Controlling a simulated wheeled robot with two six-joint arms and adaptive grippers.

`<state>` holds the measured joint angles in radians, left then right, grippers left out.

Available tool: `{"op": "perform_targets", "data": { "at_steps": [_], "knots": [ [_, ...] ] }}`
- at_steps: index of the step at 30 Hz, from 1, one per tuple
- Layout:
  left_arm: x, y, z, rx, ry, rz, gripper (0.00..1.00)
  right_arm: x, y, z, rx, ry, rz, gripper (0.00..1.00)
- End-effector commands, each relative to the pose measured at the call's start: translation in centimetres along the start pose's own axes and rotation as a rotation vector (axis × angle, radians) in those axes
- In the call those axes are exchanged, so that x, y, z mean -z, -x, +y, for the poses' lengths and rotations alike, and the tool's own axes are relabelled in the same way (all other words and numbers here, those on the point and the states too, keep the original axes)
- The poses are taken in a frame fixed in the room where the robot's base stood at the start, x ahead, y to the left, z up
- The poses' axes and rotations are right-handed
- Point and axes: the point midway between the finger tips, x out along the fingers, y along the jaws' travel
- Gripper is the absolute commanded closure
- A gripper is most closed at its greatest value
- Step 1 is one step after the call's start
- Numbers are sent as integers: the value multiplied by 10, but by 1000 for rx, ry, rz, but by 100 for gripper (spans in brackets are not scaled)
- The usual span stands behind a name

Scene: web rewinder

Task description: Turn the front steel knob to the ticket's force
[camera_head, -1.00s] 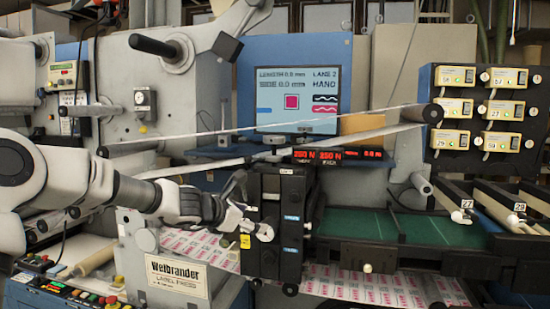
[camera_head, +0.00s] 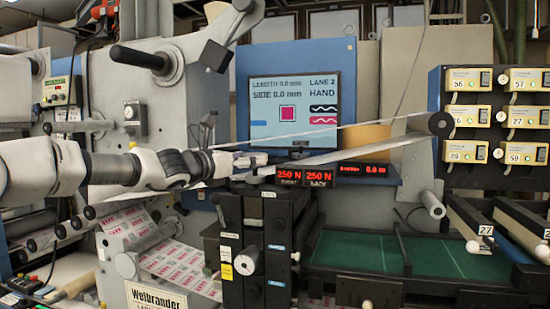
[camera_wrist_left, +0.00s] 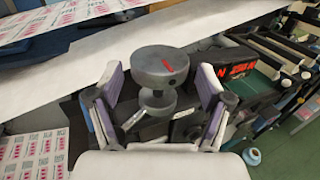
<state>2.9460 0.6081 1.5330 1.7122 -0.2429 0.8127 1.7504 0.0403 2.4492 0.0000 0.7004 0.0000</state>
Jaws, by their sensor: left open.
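A round grey steel knob (camera_wrist_left: 160,66) with a red mark on its top stands on a short stem in the left wrist view. My left gripper (camera_wrist_left: 160,100) is open, with one finger on each side of the knob and visible gaps between them. In the head view my left gripper (camera_head: 252,160) is at the top of the black tension unit (camera_head: 257,215), and the knob is hard to make out there. A red display (camera_head: 303,174) reads 250 N twice. I cannot make out a ticket with a force on it. My right gripper is not in view.
A white web (camera_head: 370,147) runs just behind the gripper toward a roller at right. A pale cylindrical knob (camera_head: 247,262) sticks out of the unit's front. A monitor (camera_head: 295,108) stands behind. A green table (camera_head: 345,250) lies to the right.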

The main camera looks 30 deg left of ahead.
Motion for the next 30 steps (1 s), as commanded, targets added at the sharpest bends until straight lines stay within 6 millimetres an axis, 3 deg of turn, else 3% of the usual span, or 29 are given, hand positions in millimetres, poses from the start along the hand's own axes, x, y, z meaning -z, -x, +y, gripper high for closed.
{"op": "perform_targets", "data": {
  "at_steps": [6,8,13,22,23,27,30],
  "knots": [
    [7,-25,-1,0,-7,3,21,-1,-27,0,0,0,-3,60],
    [-2,-40,-1,1,-4,6,21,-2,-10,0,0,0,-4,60],
    [-2,-67,-1,1,-4,4,21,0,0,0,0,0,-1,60],
    [1,-73,-1,1,-2,2,21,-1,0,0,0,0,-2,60],
    [1,-73,-1,1,-2,2,25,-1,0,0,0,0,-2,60],
    [1,-73,-1,1,-2,2,71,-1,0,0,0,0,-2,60],
    [1,-73,-1,1,-2,2,72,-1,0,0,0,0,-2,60]
  ]
}}
